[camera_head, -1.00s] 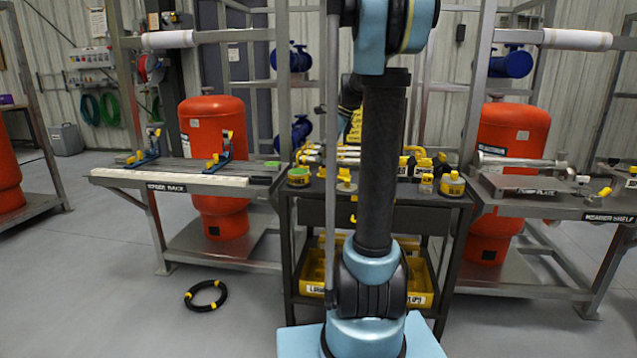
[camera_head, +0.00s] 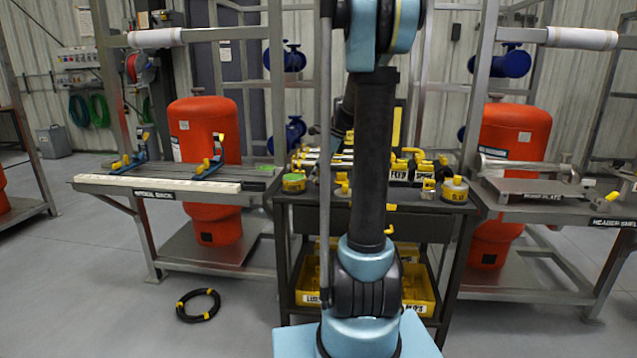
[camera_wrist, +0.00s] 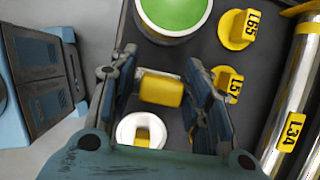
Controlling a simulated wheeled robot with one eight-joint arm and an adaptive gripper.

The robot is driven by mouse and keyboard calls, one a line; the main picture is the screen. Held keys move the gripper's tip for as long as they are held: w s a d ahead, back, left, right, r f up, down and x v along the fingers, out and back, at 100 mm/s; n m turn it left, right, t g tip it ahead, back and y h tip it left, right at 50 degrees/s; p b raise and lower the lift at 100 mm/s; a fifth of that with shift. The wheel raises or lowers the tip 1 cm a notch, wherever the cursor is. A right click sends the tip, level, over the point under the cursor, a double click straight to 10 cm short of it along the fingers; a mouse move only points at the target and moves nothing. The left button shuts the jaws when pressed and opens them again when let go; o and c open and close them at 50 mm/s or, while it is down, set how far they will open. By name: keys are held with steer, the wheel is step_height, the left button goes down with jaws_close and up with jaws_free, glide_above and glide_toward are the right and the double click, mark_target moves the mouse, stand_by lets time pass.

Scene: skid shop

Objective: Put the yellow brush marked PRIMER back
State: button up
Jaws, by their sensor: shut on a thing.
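In the wrist view my gripper (camera_wrist: 160,95) is shut on a yellow block-like piece (camera_wrist: 161,88), which seems to be the brush. No PRIMER mark is readable on it. It is above the dark cart top, just below the green-topped tin (camera_wrist: 174,12) in the picture. A white round piece with a yellow centre (camera_wrist: 126,132) shows below the held piece, partly hidden by my gripper; I cannot tell whether they touch. In the head view my arm hides the gripper. The green-topped tin (camera_head: 294,184) and a yellow tin with a pale top (camera_head: 454,191) stand on the cart.
Yellow caps marked L65 (camera_wrist: 238,29) and L57 (camera_wrist: 228,84) are close to my right finger, with a metal tube tagged L3A (camera_wrist: 291,130) beyond. Yellow bins (camera_head: 418,288) sit on the cart's lower shelf. Benches flank the cart (camera_head: 407,203). A black coil (camera_head: 198,304) lies on the floor.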

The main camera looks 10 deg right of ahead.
steer(key=shift+f, duration=1.45)
steer(key=o, duration=1.1)
steer(key=shift+f, duration=0.1)
steer(key=v, duration=1.1)
steer(key=s+a+n+h, duration=0.1)
steer(key=s+a+n, duration=0.3)
steer(key=s, duration=0.5)
steer(key=s+f+n+h, duration=0.1)
steer(key=s+f+n, duration=0.8)
steer(key=s, duration=0.3)
steer(key=s+f+n+h, duration=0.2)
steer(key=s+f+n, duration=0.7)
steer(key=s, duration=0.3)
steer(key=shift+s+f+t, duration=0.3)
steer(key=shift+t, duration=0.1)
